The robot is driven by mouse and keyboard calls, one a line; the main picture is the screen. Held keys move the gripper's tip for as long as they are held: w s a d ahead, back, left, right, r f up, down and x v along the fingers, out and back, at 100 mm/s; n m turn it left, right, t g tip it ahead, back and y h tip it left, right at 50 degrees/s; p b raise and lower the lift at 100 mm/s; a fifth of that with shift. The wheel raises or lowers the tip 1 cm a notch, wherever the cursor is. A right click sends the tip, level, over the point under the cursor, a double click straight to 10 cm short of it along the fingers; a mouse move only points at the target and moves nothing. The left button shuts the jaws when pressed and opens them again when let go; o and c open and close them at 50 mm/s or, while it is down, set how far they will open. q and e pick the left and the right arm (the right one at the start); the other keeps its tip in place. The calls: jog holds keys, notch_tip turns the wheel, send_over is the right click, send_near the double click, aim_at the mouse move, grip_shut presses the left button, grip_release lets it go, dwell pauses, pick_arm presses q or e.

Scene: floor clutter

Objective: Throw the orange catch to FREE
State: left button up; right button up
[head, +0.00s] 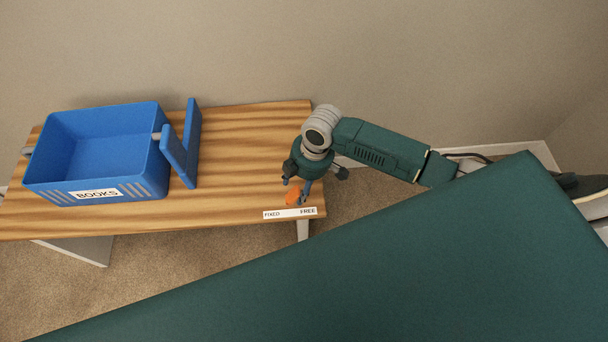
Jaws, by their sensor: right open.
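The orange catch (292,198) is at the right front of the wooden bench, just behind a white label strip (290,213). The strip reads FIXED at its left end and FREE at its right end. My right gripper (297,190) points down at the catch and is open, with its fingers close around or beside it. Whether a finger touches the catch cannot be told. The gripper hides part of the catch, so which word it points to is unclear. My left gripper is not in view.
A blue bin (60,187) labelled BOOKS stands on the left of the wooden bench (235,150). A blue upright bracket (192,140) stands beside the bin. The bench top between bracket and gripper is clear. A wall runs behind.

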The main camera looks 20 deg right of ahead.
notch_tip(320, 180, up, 7)
jog(key=d, duration=0.1)
jog(key=shift+s+d+f, duration=0.2)
dwell(0.4)
